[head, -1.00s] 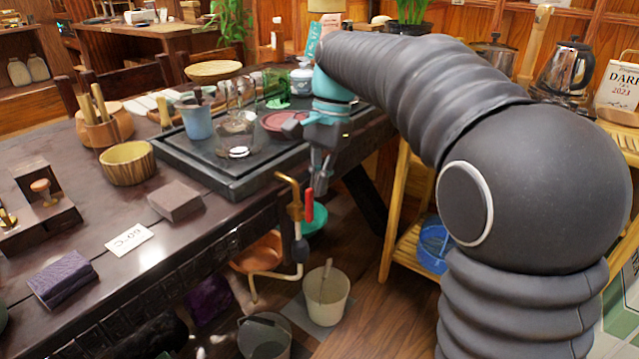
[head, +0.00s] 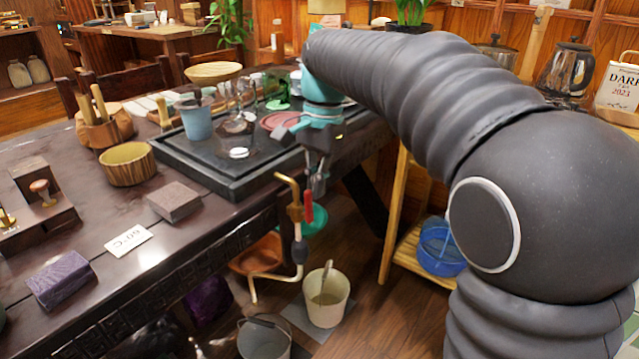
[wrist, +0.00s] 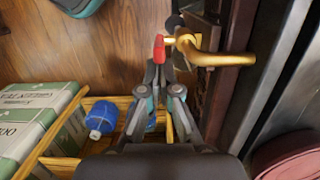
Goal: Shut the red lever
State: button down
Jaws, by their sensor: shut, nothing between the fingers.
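The red lever (head: 308,206) hangs downward beside the brass tap (head: 294,207) at the table's front edge. In the wrist view the lever (wrist: 159,48) shows as a short red piece at the left end of the brass pipe (wrist: 205,57). My gripper (head: 317,190) is shut and empty, just right of the lever's upper part in the head view. In the wrist view my gripper's fingertips (wrist: 160,70) lie right below the lever. I cannot tell whether they touch it.
The dark table (head: 165,240) with a black tea tray (head: 225,185) lies behind and left of the tap. A cream bucket (head: 326,300) and a grey bucket (head: 264,340) stand on the floor below. A wooden shelf (head: 400,262) with a blue basket (head: 440,250) is at right.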

aim_at(306, 210)
jog(key=s+a+t+h+b, duration=0.1)
jog(key=s+t+h+b, duration=0.1)
jog(key=shift+a+t, duration=0.3)
jog(key=s+t+h+b, duration=0.1)
jog(key=b, duration=0.1)
jog(key=s+a+t+h+b, duration=0.1)
jog(key=t+h+b, duration=0.1)
jog(key=shift+a+f+t, duration=0.3)
jog(key=shift+f, duration=0.1)
jog(key=shift+s+a+f+b, duration=0.5)
jog(key=shift+s+a+b, duration=0.1)
jog(key=shift+s+b, duration=0.3)
jog(key=shift+w, duration=0.15)
jog(key=shift+w+d+f+b, duration=0.3)
jog(key=shift+w+d, duration=0.15)
jog(key=shift+w, duration=0.05)
jog(key=shift+r, duration=0.1)
